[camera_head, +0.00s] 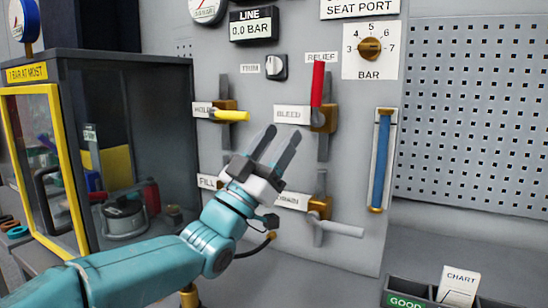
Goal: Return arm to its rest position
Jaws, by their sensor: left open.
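My left arm (150,268) is teal and comes in from the lower left. My left gripper (278,140) is open and empty, its two dark fingers pointing up in front of the grey panel (350,220). It hides part of the panel between the FILL label (207,182) and the lower right valve. The fingertips are left of and below the red BLEED lever (318,84), which stands upright, and appear apart from it. The yellow lever (232,115) lies level, up and left of the fingers. My right gripper is out of view.
A cabinet with a yellow-framed door (66,170) stands at left with a pot-like vessel (124,217) inside. A white-grey lever (341,229) points right on the lower right valve. A blue tube (381,160) is mounted at right. A CHART card (459,285) stands in a tray at lower right.

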